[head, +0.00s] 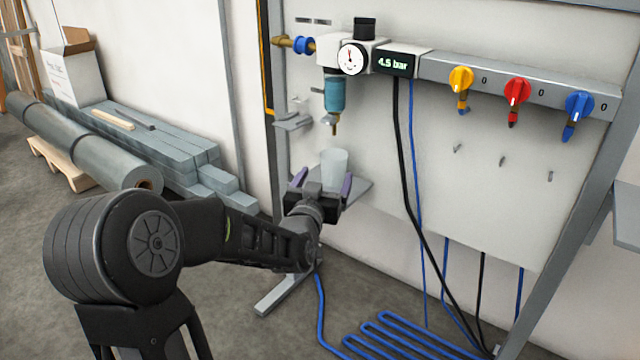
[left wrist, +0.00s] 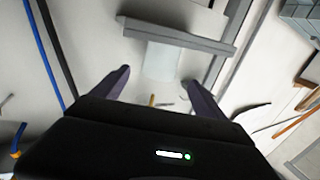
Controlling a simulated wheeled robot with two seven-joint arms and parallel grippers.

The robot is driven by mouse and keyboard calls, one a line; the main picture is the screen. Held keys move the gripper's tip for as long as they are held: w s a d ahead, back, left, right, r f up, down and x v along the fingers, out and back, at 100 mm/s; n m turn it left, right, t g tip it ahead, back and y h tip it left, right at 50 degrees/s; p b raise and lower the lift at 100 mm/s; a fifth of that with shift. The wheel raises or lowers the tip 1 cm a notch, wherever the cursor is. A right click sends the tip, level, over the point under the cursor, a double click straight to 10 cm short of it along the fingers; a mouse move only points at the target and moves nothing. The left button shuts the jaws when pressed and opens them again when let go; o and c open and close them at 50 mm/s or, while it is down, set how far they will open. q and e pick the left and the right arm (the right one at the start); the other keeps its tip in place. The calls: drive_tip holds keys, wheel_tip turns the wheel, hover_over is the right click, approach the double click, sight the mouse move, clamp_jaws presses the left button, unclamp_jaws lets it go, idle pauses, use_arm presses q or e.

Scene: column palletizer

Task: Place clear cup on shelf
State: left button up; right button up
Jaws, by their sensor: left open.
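A clear cup (head: 334,166) stands upright at the small grey shelf (head: 357,192), below the blue filter bowl. In the left wrist view the cup (left wrist: 160,62) shows upside down, its base against the shelf edge (left wrist: 178,35). My left gripper (head: 323,182) is open, its two purple fingers apart, one on each side of the cup. In the left wrist view the fingertips (left wrist: 156,78) are spread wider than the cup, with a gap visible on both sides. The gripper hides the lower part of the cup in the head view. My right gripper is not in view.
The filter's drain tip (head: 335,128) hangs just above the cup. A grey bracket (head: 293,122) sits to the left. Black and blue hoses (head: 402,150) run down the panel on the right. Coloured valves (head: 516,92) line the rail. Blue tubing (head: 400,335) lies on the floor.

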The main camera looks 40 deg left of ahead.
use_arm(q)
drive_tip(key=p+v, duration=0.1)
drive_tip(key=v, duration=0.4)
idle(0.7)
drive_tip(key=d+f+g+h, duration=0.2)
drive_tip(key=d+f, duration=0.4)
drive_tip(key=f, duration=0.3)
drive_tip(key=s+d+f+m+g+h, duration=0.1)
drive_tip(key=d+f+g+h, duration=0.15)
drive_tip(key=d+f, duration=0.5)
drive_tip(key=d+f+g+h, duration=0.2)
drive_tip(key=d+f+h, duration=0.15)
drive_tip(key=f, duration=0.75)
drive_tip(key=s+d+f+m+g+h, duration=0.1)
drive_tip(key=s+d+f+g, duration=0.7)
drive_tip(key=s+d+f, duration=0.9)
drive_tip(key=s+f+h, duration=0.1)
drive_tip(key=s, duration=0.2)
drive_tip(key=shift+s+d+h, duration=0.4)
